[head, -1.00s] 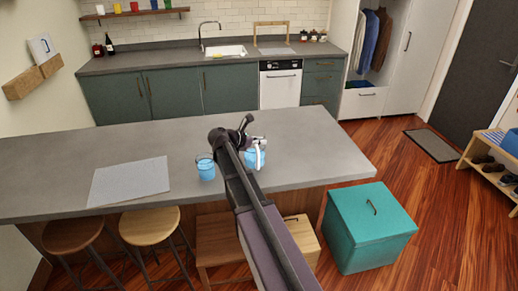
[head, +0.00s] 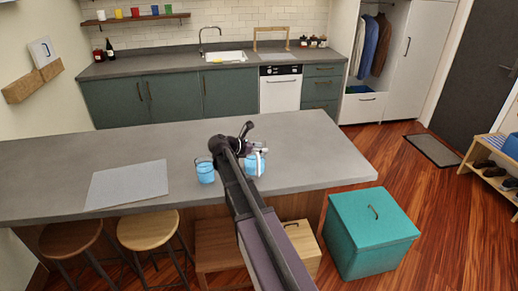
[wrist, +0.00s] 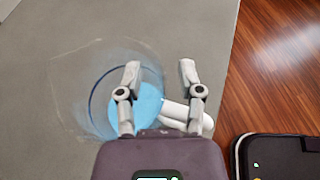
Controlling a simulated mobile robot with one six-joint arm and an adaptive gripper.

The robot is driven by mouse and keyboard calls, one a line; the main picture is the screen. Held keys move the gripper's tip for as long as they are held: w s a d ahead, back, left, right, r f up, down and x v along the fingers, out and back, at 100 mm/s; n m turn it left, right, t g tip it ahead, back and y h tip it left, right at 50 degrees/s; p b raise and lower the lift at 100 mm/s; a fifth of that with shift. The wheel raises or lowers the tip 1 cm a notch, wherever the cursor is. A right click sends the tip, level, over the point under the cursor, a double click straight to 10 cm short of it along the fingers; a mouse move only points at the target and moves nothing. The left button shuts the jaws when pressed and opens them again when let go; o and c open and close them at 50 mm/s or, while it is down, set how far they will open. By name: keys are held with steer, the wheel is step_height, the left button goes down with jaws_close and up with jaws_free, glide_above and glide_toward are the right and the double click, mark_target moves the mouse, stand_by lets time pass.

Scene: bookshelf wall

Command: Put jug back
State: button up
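The jug (head: 251,168) is clear, holds blue liquid and has a white handle. It stands on the grey island counter (head: 310,150), partly hidden behind my arm. In the wrist view the jug (wrist: 149,98) shows from above, its handle (wrist: 172,110) pointing right. My gripper (wrist: 158,75) is open, fingers apart, over the jug's right side and handle. The left finger overlaps the jug and the right finger crosses the handle in the picture; I cannot tell whether they touch. My gripper (head: 256,148) also shows at the jug in the head view.
A grey mat (head: 128,184) lies on the counter's left. A teal box (head: 372,235) and stools (head: 150,230) stand on the floor.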

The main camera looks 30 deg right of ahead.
steer(key=shift+r, duration=0.15)
steer(key=shift+a+r+p, duration=0.15)
steer(key=shift+a+p, duration=0.15)
steer(key=p+v, duration=0.4)
steer(key=v, duration=0.7)
steer(key=shift+a, duration=0.15)
stand_by(0.3)
steer(key=s+a+f+m+y, duration=0.5)
steer(key=s+a+m+y, duration=0.1)
steer(key=s+m, duration=0.3)
steer(key=s+a+f+m+g+y, duration=0.1)
steer(key=s+a+f+m+y, duration=0.5)
steer(key=s+m, duration=0.4)
steer(key=shift+s+a+y, duration=0.7)
steer(key=shift+s+a, duration=0.05)
steer(key=shift+s, duration=0.45)
